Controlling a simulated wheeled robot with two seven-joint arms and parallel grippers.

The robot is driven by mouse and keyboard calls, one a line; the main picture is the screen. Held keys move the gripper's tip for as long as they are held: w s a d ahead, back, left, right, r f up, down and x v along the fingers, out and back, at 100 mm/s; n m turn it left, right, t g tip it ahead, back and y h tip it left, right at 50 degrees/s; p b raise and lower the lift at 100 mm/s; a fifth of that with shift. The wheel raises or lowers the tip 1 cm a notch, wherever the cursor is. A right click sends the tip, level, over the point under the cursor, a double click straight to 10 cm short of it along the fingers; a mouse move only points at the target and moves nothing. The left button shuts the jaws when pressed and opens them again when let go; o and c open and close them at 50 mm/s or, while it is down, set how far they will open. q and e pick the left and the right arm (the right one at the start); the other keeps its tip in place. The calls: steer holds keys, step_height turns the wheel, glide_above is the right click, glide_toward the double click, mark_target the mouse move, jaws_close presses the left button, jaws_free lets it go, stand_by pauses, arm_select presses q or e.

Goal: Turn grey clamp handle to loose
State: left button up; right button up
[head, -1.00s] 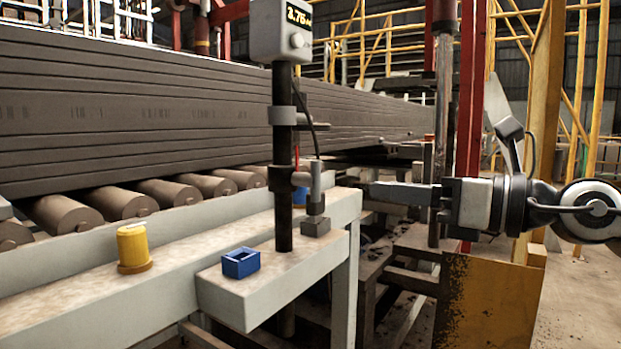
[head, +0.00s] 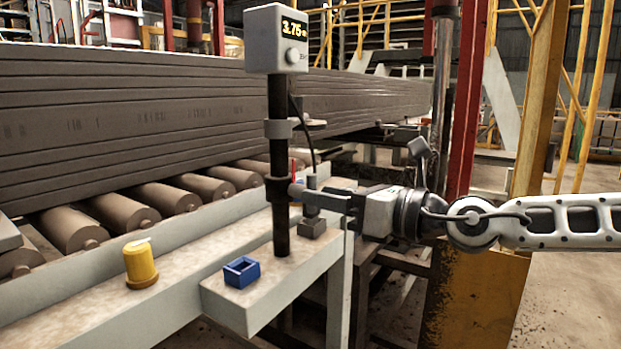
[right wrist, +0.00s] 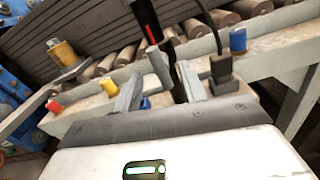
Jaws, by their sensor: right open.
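A dark upright post (head: 279,225) carries a digital readout box (head: 277,38) at its top and a grey upper clamp (head: 279,129). A lower clamp (head: 278,190) sits on the post beside my right gripper (head: 303,192). This gripper is open, its fingers pointing left toward the post just above the grey ledge. In the right wrist view, a grey bar (right wrist: 159,65), which looks like the clamp handle, shows between the finger tips (right wrist: 160,80). I cannot tell whether the fingers touch it. A thin red piece (head: 293,167) stands behind the lower clamp. My left gripper is out of view.
Rollers (head: 165,200) and a long clay slab (head: 130,120) lie behind.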

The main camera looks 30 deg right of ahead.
steer(key=p+x, duration=0.3)
steer(key=p, duration=0.1)
steer(key=shift+w+r, duration=0.1)
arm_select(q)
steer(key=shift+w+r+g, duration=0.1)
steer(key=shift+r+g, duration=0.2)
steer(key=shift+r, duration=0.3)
arm_select(e)
steer(key=shift+w, duration=0.15)
jaws_close()
